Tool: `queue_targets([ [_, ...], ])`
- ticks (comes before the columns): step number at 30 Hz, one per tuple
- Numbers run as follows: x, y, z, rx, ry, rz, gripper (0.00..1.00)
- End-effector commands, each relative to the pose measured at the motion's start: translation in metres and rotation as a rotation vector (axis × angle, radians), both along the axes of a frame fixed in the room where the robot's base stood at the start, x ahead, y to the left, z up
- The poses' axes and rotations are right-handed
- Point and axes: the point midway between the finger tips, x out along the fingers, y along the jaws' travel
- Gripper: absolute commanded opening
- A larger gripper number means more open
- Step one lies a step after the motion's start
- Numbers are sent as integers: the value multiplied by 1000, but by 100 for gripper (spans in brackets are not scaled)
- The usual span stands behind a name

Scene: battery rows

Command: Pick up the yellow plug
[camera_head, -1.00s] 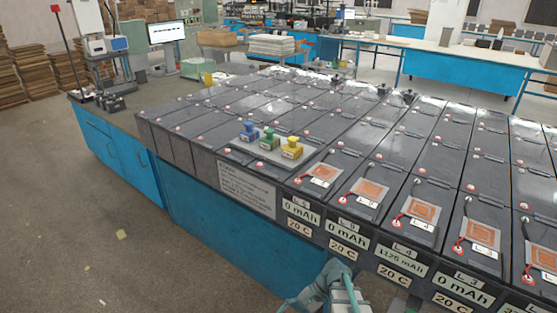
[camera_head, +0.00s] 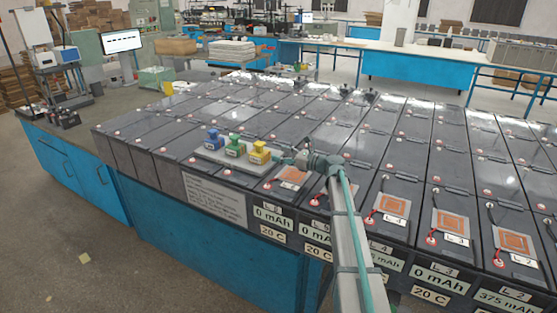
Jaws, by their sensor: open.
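The yellow plug (camera_head: 259,153) stands upright at the right end of a grey tray (camera_head: 208,154) on the battery tops. The green plug (camera_head: 234,146) and the blue plug (camera_head: 214,141) stand to its left in the same row. My gripper (camera_head: 281,160) is just right of the yellow plug, pointing left towards it. It is open and small in this view; I cannot tell whether its fingertips touch the plug. My arm comes up from the bottom right and hides part of the batteries behind it.
Rows of dark batteries (camera_head: 300,127) fill the bench, with orange-patterned pads (camera_head: 393,204) and red-ended leads along the front. Labels (camera_head: 272,215) line the front edge. A monitor (camera_head: 121,41) stands at the back left. The floor at the lower left is mostly clear.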

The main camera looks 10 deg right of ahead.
Motion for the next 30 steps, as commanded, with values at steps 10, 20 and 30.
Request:
queue_targets([
  [10,35,26,7,30,12,-15,71],
  [20,53,46,5,28,11,-16,71],
  [30,84,73,5,27,11,-15,71],
])
